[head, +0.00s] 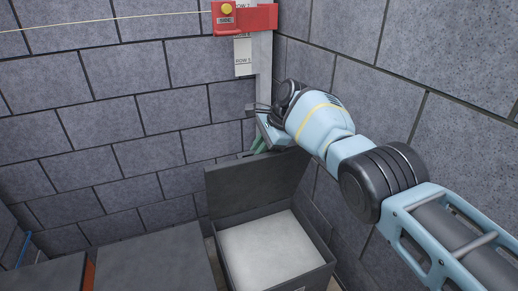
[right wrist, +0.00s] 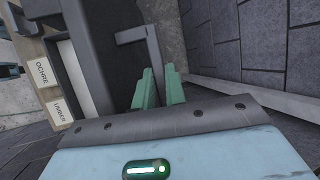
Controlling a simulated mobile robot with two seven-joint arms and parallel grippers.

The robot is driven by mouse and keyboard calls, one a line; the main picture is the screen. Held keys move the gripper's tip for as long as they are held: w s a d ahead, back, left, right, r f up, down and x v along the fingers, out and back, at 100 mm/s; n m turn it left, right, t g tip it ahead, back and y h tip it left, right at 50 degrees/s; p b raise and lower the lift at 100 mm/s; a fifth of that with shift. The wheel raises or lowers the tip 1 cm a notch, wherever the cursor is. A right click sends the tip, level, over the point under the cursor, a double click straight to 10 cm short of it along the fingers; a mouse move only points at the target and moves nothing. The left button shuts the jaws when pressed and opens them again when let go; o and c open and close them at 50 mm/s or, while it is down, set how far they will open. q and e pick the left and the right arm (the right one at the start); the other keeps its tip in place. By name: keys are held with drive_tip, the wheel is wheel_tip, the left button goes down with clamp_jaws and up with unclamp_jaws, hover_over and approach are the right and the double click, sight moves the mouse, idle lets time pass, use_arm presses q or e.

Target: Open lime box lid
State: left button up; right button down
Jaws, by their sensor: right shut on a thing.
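A dark grey box (head: 325,268) with a pale inside stands in the corner, its lid (head: 255,188) raised and standing up at the back. No lime name can be read on it. My right gripper (head: 260,142) is behind the top edge of the lid, its green fingers partly hidden. In the right wrist view the fingers (right wrist: 160,88) are close together at a grey angular handle (right wrist: 140,37), shut on it; the exact contact is hard to see. My left gripper is not in view.
Another dark closed lid (head: 155,262) lies left of the open box. Block walls (head: 120,130) stand close behind and to the right. A post with a red bracket (head: 245,18) rises behind. The right wrist view shows OCHRE (right wrist: 42,74) and UMBER (right wrist: 60,111) labels.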

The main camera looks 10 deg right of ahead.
drive_tip(key=c, duration=1.4)
unclamp_jaws()
drive_tip(key=shift+a+f, duration=0.1)
drive_tip(key=shift+c, duration=0.2)
use_arm(q)
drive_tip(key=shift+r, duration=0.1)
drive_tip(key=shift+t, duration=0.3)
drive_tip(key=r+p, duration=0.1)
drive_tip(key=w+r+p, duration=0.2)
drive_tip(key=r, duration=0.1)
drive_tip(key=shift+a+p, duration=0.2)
drive_tip(key=shift+p, duration=0.15)
use_arm(e)
drive_tip(key=v, duration=0.8)
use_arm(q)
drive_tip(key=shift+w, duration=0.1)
use_arm(e)
drive_tip(key=shift+f, duration=0.1)
